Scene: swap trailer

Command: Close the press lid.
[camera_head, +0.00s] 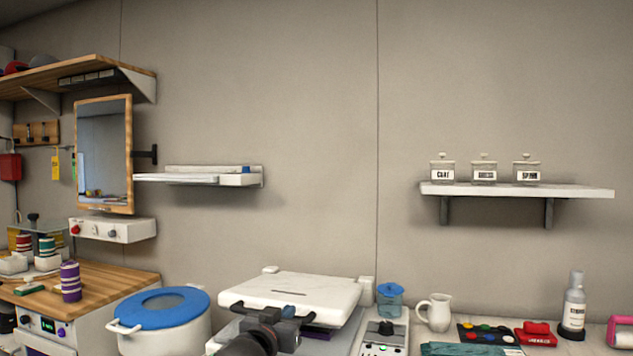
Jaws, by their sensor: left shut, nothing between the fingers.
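The press stands at the bottom middle, with a thick white lid (295,290) that has a dark handle at its front edge. The lid lies nearly flat over the grey lower plate (345,338), with a gap between them at the front. Something purple (318,333) shows in that gap. My left gripper (289,314) is dark and shut, with nothing in it. It is at the lid's front edge and covers part of that edge and the handle; I cannot tell whether it touches. My right gripper is not in view.
A white tub with a blue lid (165,306) stands close left of the press. A control box (382,338), blue jar (390,300) and white jug (434,312) stand close right. Wall shelves (515,190) hang above. The wall space above the lid is clear.

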